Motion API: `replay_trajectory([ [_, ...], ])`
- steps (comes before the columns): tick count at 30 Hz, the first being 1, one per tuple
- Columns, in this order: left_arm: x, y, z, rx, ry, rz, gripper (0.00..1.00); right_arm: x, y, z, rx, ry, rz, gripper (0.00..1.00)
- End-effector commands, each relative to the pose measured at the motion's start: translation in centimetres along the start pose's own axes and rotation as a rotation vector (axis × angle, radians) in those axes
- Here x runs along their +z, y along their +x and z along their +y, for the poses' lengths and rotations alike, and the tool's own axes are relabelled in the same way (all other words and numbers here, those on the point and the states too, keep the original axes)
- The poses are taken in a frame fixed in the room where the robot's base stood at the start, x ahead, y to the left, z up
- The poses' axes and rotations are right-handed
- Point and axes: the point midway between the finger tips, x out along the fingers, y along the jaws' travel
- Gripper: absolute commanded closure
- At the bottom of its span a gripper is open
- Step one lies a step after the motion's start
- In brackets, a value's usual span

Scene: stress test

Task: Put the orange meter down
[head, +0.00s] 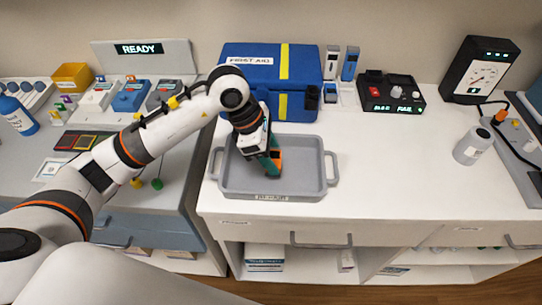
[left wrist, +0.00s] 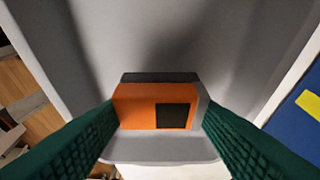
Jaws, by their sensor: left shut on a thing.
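The orange meter (left wrist: 135,105) has a dark square screen and sits between the two green finger pads of my left gripper (left wrist: 158,115) in the left wrist view. The gripper is shut on it. In the head view the orange meter (head: 278,158) shows partly behind the fingers of my left gripper (head: 270,162). Whether the meter touches the tray floor cannot be told. My right gripper is not in view.
A blue first aid box (head: 300,65) stands right behind the tray. A black device with knobs (head: 391,95) and a white bottle (head: 472,147) stand to the right. The white counter (head: 385,160) between tray and bottle is clear.

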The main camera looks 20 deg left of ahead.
Motion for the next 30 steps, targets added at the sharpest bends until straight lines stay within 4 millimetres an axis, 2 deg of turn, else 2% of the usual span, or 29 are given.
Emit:
replay_trajectory([
  [4, 0.7, 1.6, 0.1, 0.003, -0.001, -0.001, 0.69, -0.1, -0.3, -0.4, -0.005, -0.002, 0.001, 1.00],
  [13, 0.8, 1.9, 0.0, 0.001, 0.001, -0.001, 0.69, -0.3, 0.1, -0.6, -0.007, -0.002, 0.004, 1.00],
  [14, 0.8, 1.9, 0.0, 0.001, 0.001, -0.001, 0.45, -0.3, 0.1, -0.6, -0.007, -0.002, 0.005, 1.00],
  [18, 0.8, 1.8, 0.0, 0.001, 0.001, -0.001, 0.24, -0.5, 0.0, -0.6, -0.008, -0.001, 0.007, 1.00],
  [26, 0.7, 1.7, 0.0, 0.001, 0.000, -0.001, 0.24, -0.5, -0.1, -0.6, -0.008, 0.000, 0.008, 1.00],
  [30, 0.7, 0.8, -0.1, -0.003, 0.000, 0.000, 0.24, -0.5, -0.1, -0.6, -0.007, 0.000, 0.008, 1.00],
])
